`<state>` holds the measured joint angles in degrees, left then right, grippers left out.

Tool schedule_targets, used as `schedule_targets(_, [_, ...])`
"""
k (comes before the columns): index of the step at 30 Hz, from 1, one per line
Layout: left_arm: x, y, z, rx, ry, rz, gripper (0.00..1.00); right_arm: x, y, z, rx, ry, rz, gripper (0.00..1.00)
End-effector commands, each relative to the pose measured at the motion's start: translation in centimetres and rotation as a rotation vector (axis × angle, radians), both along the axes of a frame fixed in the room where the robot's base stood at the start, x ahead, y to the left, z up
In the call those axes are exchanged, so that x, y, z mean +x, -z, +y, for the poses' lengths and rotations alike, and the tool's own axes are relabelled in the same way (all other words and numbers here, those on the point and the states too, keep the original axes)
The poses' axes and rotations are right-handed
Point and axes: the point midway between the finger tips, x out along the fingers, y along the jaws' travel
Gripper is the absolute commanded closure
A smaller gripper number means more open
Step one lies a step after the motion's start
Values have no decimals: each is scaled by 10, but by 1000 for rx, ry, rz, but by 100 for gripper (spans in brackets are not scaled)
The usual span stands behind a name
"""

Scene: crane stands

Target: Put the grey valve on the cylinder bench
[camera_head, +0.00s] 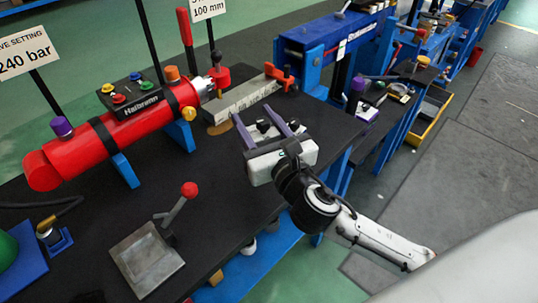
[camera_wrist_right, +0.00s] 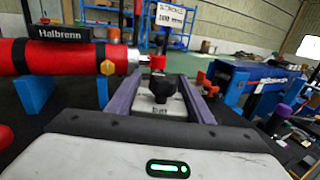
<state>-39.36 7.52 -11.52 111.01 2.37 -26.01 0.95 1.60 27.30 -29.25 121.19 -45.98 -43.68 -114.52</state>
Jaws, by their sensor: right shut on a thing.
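My right gripper (camera_head: 255,116) comes in from the right over the right part of the cylinder bench (camera_head: 90,215), which has a black top. It is shut on the valve, seen between its two purple-grey fingers. The valve has a dark knob (camera_head: 264,127) and, in the wrist view, a pale grey body (camera_wrist_right: 158,106) with "bar" lettering under the black knob. The fingers and palm hide part of the valve. I cannot tell whether its underside touches the bench top. My left gripper is not in view.
A red cylinder (camera_head: 125,125) lies on blue supports at the bench's back left. A grey lever block (camera_head: 147,260) with a red knob stands at the front. A pale grey bar (camera_head: 240,98) lies behind my gripper. A blue machine (camera_head: 335,40) stands beyond. Bench top between is clear.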

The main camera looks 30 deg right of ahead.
Motion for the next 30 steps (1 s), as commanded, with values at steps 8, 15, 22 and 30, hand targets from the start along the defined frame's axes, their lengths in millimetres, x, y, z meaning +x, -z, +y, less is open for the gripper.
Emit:
schedule_targets(8, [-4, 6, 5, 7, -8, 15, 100, 38, -10, -4, -5, 19, -6, 100])
schedule_targets(15, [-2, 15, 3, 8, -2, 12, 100, 38, 27, -4, -5, 20, -4, 100])
schedule_targets(22, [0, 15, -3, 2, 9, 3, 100, 38, 46, -4, -4, 20, -5, 100])
schedule_targets(30, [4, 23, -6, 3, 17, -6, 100, 38, 81, -4, -4, 20, -5, 100])
